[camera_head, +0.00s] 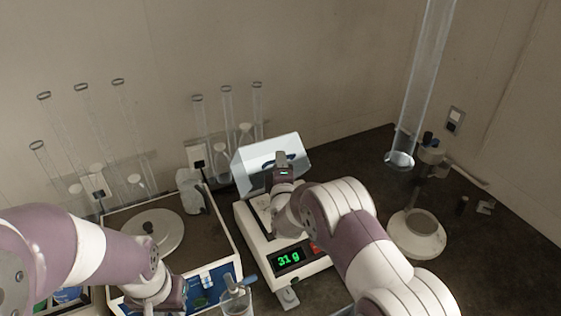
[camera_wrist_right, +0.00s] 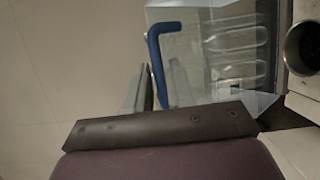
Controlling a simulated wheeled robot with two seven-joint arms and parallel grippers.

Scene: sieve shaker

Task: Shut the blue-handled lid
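The clear lid (camera_head: 262,152) of the white balance (camera_head: 247,228) stands raised at the back of the machine. Its blue handle (camera_wrist_right: 158,58) is a bent bar in the right wrist view. My right gripper (camera_head: 281,160) is in front of the lid; in the wrist view its two fingers (camera_wrist_right: 161,80) stand apart on either side of the handle's long bar. I cannot tell whether either finger touches it. My left gripper (camera_head: 165,297) is low at the left, over a white-walled tray, and its fingertips are not clear.
The balance display (camera_head: 289,258) reads 31 g. The tray (camera_head: 226,222) holds a round pale disc (camera_head: 152,231) with a dark knob. Tall glass tubes (camera_head: 97,125) stand along the wall. A clear column (camera_head: 423,75) and a white ring-shaped base (camera_head: 418,233) stand at the right.

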